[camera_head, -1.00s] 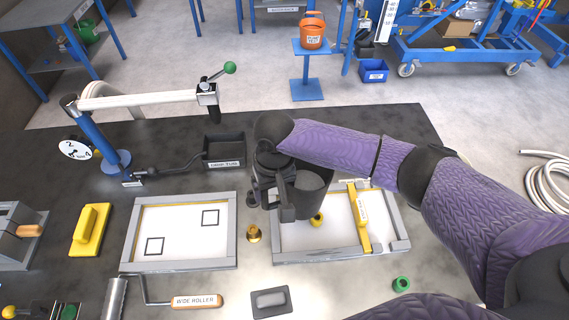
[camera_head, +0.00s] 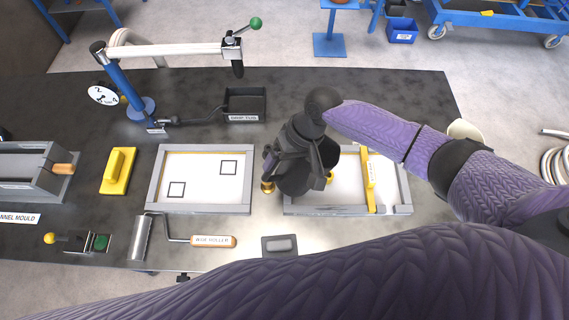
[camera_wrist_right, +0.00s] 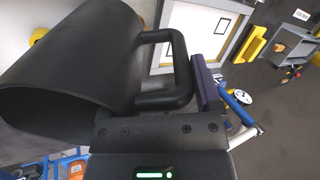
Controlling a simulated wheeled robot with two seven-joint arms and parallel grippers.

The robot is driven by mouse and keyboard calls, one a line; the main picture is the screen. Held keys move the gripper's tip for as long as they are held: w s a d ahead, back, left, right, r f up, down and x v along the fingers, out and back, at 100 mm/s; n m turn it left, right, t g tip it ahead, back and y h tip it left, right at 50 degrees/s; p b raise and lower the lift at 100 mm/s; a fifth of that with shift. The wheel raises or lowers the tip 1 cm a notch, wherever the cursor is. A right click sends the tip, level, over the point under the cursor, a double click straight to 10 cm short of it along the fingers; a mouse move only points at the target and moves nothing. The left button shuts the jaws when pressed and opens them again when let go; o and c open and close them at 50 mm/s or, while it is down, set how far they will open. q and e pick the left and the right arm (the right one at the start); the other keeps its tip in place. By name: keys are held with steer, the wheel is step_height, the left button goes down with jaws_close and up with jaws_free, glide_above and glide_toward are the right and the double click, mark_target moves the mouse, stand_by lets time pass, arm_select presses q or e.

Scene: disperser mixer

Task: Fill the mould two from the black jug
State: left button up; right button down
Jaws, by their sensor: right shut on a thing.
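The black jug (camera_head: 297,178) hangs above the left edge of the right-hand framed mould (camera_head: 390,209). My right gripper (camera_head: 287,150) is shut on the jug's handle. In the right wrist view the jug (camera_wrist_right: 75,70) is large and tilted in the picture, with its wide mouth toward the lower left; its contents are hidden. The right-hand mould has a white bed, a grey frame and a yellow bar (camera_head: 368,178) lying across it. The jug hides part of it. A left-hand framed mould (camera_head: 200,208) shows two black squares. I cannot read a "two" on either mould. My left gripper is out of view.
A brass fitting (camera_head: 267,187) stands between the frames. The wide roller (camera_head: 213,240), a grey pad (camera_head: 280,244) and a yellow float (camera_head: 118,171) lie nearby. A black tub (camera_head: 245,103) and a blue post with an arm (camera_head: 124,85) stand behind. Dark table is clear at the back right.

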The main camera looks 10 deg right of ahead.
steer(key=shift+w+d+r+g+y+b, duration=0.15)
steer(key=shift+d+r+y+b, duration=0.2)
steer(key=shift+y+b, duration=0.75)
steer(key=shift+d+r+g+y+b, duration=0.25)
steer(key=shift+y+b, duration=0.45)
steer(key=shift+b, duration=0.7)
steer(key=shift+d+r, duration=0.1)
steer(key=shift+r, duration=0.15)
steer(key=shift+d+y+b, duration=0.2)
steer(key=shift+y+b, duration=0.1)
steer(key=shift+y, duration=0.2)
steer(key=shift+d+y+b, duration=0.15)
steer(key=shift+y+b, duration=0.15)
steer(key=shift+r, duration=0.1)
steer(key=shift+d, duration=0.1)
steer(key=shift+d+y+b, duration=0.2)
steer(key=shift+y+b, duration=0.2)
steer(key=shift+b, duration=0.1)
